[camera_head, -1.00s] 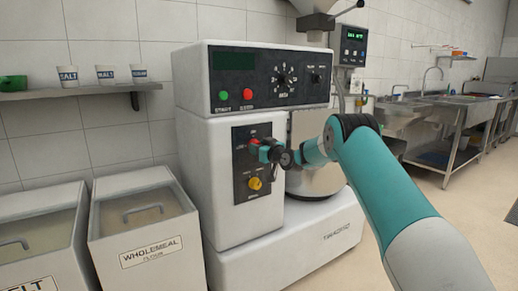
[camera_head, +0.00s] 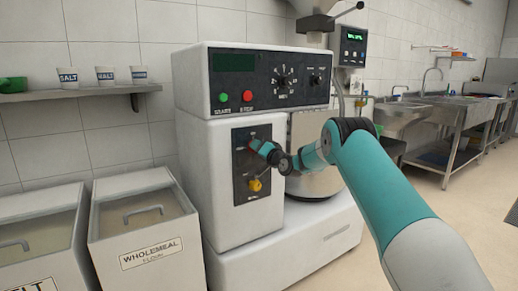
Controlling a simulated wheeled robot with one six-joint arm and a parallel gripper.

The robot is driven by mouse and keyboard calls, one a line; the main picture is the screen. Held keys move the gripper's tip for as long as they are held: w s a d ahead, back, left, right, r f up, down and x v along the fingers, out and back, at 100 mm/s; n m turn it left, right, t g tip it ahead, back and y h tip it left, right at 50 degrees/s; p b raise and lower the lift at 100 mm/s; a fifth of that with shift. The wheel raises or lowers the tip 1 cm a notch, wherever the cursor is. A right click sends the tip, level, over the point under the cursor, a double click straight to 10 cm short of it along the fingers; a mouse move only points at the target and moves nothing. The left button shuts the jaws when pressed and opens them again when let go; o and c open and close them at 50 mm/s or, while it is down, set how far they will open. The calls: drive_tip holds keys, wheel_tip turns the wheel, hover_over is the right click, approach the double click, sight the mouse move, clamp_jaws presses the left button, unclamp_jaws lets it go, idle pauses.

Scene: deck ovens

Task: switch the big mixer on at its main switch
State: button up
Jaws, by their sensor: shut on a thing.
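The big mixer (camera_head: 215,160) stands in the middle, a white machine with a dark, blank display (camera_head: 234,62) on its top panel. The plate's lettering is too small to read.
The top panel has a green button (camera_head: 222,98), a red button (camera_head: 247,96) and a dial (camera_head: 283,77). Flour bins, one marked wholemeal (camera_head: 146,226), stand at left. A shelf with cups (camera_head: 70,91) is above them. Sinks (camera_head: 462,99) are at right, with open floor in front.

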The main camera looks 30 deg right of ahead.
drive_tip(key=shift+f+m+h+p, duration=0.15)
drive_tip(key=shift+m+p, duration=0.45)
drive_tip(key=shift+m, duration=1.2)
drive_tip(key=shift+r+m+h+p, duration=0.1)
drive_tip(key=shift+m+h+p, duration=0.35)
drive_tip(key=shift+m, duration=1.35)
drive_tip(key=o, duration=0.9)
drive_tip(key=shift+s, duration=0.1)
